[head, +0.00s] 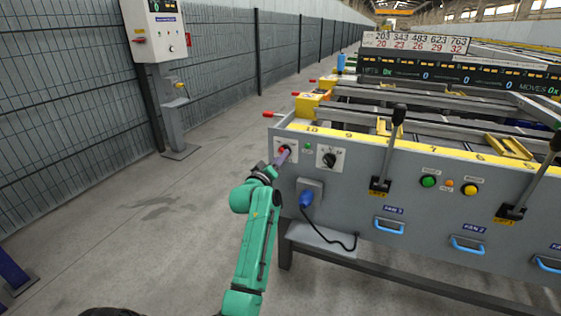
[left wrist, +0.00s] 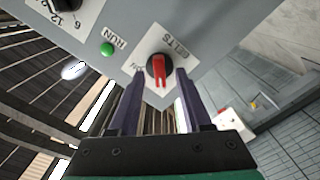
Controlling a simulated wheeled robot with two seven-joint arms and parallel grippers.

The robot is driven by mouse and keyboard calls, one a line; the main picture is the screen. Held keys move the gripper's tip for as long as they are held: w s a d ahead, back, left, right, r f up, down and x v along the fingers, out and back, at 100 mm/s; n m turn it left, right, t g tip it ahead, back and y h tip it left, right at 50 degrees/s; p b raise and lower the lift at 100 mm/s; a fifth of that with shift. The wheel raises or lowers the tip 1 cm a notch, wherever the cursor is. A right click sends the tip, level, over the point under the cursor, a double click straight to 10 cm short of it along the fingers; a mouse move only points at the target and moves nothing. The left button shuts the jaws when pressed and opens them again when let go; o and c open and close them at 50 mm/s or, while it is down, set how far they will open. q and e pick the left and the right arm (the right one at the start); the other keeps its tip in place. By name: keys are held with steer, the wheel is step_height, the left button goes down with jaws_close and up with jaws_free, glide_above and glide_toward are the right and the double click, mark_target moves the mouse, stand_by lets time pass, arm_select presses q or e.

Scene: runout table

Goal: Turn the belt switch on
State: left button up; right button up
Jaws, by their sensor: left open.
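The belt switch is a red knob on a round black base, on a white plate marked BELTS. In the left wrist view the red knob (left wrist: 158,69) lies between and just beyond my two fingertips. In the head view the belt switch (head: 283,149) is at the left end of the grey table front, partly covered by my gripper. My left gripper (head: 281,158) is open in front of it, and its dark purple fingers (left wrist: 160,76) stand on either side of the knob. I cannot tell whether they touch it. My right gripper is not in view.
A green RUN light (left wrist: 107,49) and a black rotary dial (head: 329,159) sit beside the switch. A blue plug (head: 306,199) with a black cable is below. Black levers (head: 397,125) stick up to the right. A mesh fence (head: 220,60) and open floor lie left.

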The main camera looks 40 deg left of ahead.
arm_select(q)
steer(key=shift+w+a, duration=0.2)
steer(key=shift+w, duration=0.45)
jaws_close()
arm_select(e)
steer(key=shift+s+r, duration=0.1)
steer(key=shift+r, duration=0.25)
arm_select(q)
steer(key=m+p, duration=0.6)
steer(key=m, duration=1.2)
steer(key=shift+f, duration=0.1)
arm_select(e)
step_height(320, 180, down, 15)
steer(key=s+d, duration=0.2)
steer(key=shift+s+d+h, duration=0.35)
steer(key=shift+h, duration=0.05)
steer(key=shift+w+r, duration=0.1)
